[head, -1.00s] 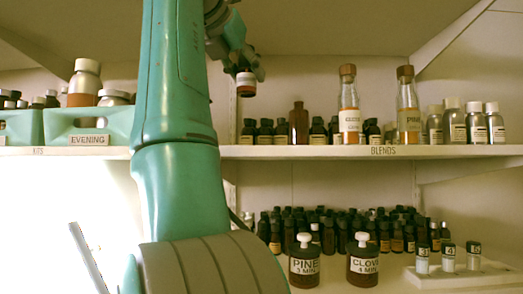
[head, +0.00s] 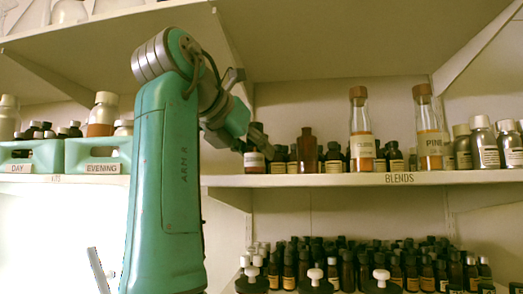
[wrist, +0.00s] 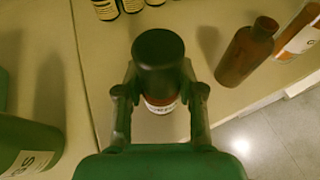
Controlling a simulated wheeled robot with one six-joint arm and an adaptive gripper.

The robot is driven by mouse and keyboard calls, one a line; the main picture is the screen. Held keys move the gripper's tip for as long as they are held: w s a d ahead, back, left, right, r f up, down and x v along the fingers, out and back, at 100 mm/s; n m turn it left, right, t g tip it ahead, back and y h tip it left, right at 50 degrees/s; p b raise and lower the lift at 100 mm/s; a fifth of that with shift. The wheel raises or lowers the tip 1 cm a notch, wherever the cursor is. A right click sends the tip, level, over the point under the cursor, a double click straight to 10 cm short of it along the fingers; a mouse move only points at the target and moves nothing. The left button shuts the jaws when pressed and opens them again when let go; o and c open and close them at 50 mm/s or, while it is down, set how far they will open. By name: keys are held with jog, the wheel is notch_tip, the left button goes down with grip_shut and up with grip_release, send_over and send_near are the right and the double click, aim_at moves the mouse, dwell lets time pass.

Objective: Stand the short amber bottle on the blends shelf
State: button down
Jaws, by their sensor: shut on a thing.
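The short amber bottle (head: 254,162) has a dark cap and a pale label. My gripper (head: 258,140) is shut on it, and in the wrist view the black cap (wrist: 158,50) stands between the two fingers (wrist: 158,95). The bottle looks upright, at the left end of the blends shelf (head: 420,178). Its base is at about the height of the shelf top; I cannot tell whether it touches. The shelf's BLENDS label (head: 399,178) is on the front edge.
An uncapped brown bottle (head: 307,152) stands just right of the held one; it also shows in the wrist view (wrist: 245,52). Small dark bottles (head: 334,158) stand behind. Two tall corked bottles (head: 361,130) (head: 428,130) are farther right. A green EVENING carrier (head: 85,152) is left.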

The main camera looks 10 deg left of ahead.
jog(key=shift+f, duration=0.1)
jog(key=c, duration=0.7)
grip_release()
